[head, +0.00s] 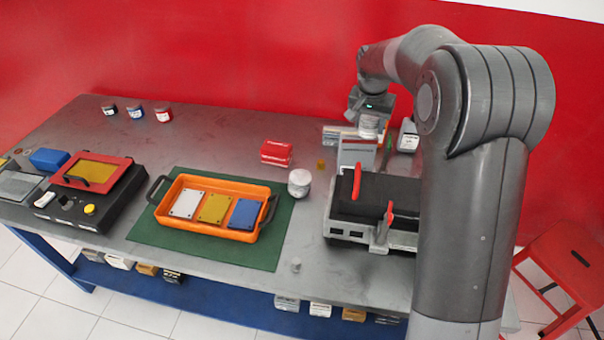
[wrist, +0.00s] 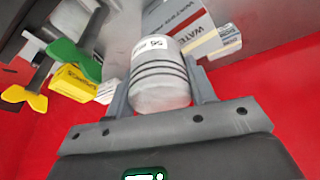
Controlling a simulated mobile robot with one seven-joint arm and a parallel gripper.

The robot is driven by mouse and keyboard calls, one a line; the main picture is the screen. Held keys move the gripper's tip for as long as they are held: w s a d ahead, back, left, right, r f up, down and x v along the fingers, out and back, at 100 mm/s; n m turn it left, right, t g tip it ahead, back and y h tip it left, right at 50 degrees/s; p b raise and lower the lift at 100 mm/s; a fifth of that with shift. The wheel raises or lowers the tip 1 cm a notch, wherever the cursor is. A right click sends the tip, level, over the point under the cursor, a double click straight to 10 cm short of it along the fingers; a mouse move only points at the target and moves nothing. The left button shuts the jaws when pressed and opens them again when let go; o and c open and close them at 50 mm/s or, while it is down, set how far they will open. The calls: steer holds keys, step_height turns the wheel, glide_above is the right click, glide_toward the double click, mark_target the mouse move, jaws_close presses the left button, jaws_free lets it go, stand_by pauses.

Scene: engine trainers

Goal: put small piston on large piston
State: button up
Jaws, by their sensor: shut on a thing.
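The small piston (wrist: 160,78) is a pale metal cylinder with dark ring grooves and a printed label; it fills the space between my fingers in the wrist view. My gripper (wrist: 157,82) is shut on its sides. In the head view my gripper (head: 370,112) is at the back right of the bench, with the small piston (head: 368,127) below it, in front of boxes. The large piston (head: 299,182) stands upright on the bench, just right of the orange tray. It is apart from my gripper, to its left and nearer the front. Its top looks clear.
A black and grey machine with red clamp handles (head: 388,212) stands right of the large piston. A red box (head: 276,153) is behind it, and the orange tray (head: 210,234) lies left on a green mat (head: 150,234). A small metal cylinder (head: 296,265) stands near the front edge.

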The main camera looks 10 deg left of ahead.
steer(key=s+a+n, duration=0.1)
steer(key=s+a, duration=0.5)
steer(key=s, duration=0.3)
glide_above(302, 172)
steer(key=s, duration=0.1)
step_height(302, 172, down, 7)
steer(key=shift+s+d+r, duration=0.1)
steer(key=shift+s, duration=0.05)
steer(key=shift+a+f, duration=0.25)
steer(key=shift+f, duration=1.95)
steer(key=shift+f, duration=0.1)
steer(key=shift+f, duration=0.25)
steer(key=o, duration=1.1)
steer(key=shift+f, duration=0.1)
